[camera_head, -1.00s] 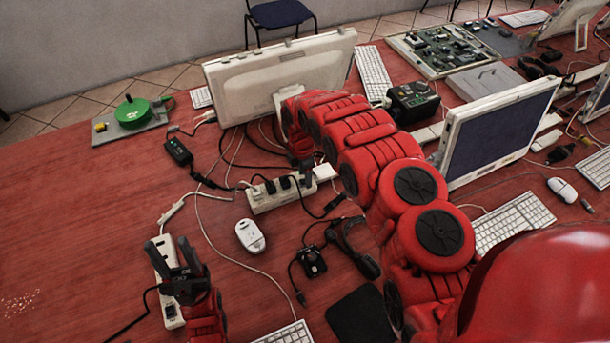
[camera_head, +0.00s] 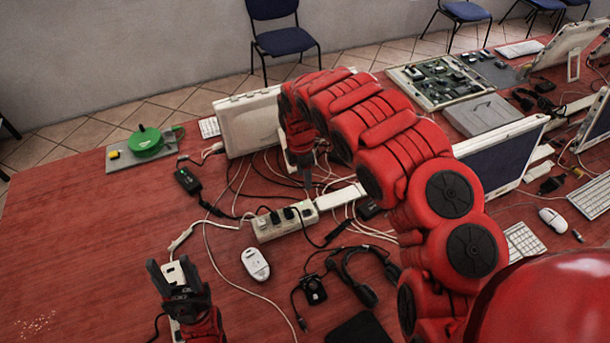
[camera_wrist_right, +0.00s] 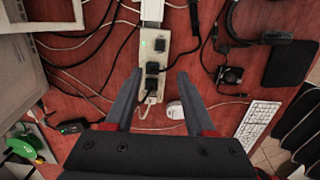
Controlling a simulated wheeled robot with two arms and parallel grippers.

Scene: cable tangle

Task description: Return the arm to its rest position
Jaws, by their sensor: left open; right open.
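My right arm, red with black joints, arches over the table from the right. My right gripper (camera_head: 308,177) points down near the power strip (camera_head: 285,221) in the head view. In the right wrist view, my right gripper's two fingers (camera_wrist_right: 153,95) are apart with nothing held, and the power strip (camera_wrist_right: 154,65) with black plugs lies below and between them. My left gripper (camera_head: 180,284) is open at the lower left, over another white power strip (camera_head: 175,270) that it partly hides. I cannot tell whether it touches that strip.
Monitors (camera_head: 252,122) stand behind and to the right. A green round device (camera_head: 146,141) is at the back left.

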